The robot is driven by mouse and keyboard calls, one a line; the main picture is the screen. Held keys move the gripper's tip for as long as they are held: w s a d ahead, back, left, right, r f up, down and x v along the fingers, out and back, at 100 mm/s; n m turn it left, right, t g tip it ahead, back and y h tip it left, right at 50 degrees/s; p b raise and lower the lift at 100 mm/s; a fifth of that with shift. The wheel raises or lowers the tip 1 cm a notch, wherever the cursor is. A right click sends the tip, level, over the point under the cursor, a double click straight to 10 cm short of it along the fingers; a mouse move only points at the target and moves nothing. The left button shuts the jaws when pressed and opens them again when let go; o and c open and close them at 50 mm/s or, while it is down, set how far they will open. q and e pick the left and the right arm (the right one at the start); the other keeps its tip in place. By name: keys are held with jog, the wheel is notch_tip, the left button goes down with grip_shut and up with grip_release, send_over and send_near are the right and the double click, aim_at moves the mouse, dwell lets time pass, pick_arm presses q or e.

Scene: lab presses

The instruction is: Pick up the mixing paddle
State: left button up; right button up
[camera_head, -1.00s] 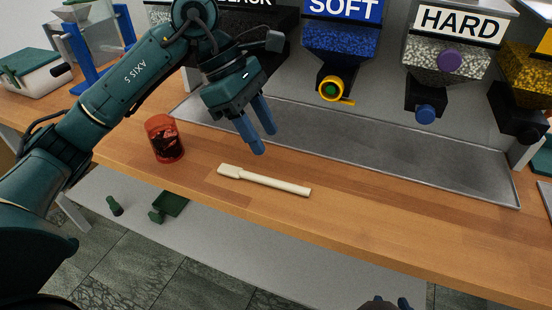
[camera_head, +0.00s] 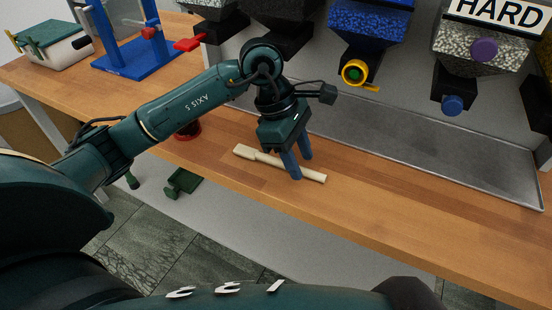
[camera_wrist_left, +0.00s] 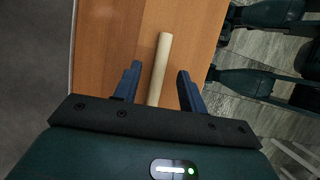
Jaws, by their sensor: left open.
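The mixing paddle (camera_head: 312,176) is a pale wooden stick lying flat on the wooden bench, with its wider flat end (camera_head: 244,151) to the left. My left gripper (camera_head: 301,170) points down at the paddle's handle, and its blue fingers cover part of it. In the left wrist view, the handle (camera_wrist_left: 160,65) runs between the two open fingers (camera_wrist_left: 158,82), with a gap on each side. Whether the fingertips reach down to the bench is hard to tell. My right gripper cannot be made out in these frames.
The wooden bench (camera_head: 400,213) is clear to the right of the paddle. A red cup (camera_head: 188,132) is mostly hidden behind my left arm. A metal tray (camera_head: 440,165) lies behind, under dispensers with a green-centred outlet (camera_head: 354,73) and a blue knob (camera_head: 452,105).

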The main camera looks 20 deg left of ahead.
pick_arm(q)
jog(key=shift+d+f, duration=0.2)
jog(key=shift+f, duration=0.45)
jog(key=shift+f+b, duration=0.15)
jog(key=shift+b, duration=0.15)
jog(key=shift+c, duration=0.5)
grip_shut()
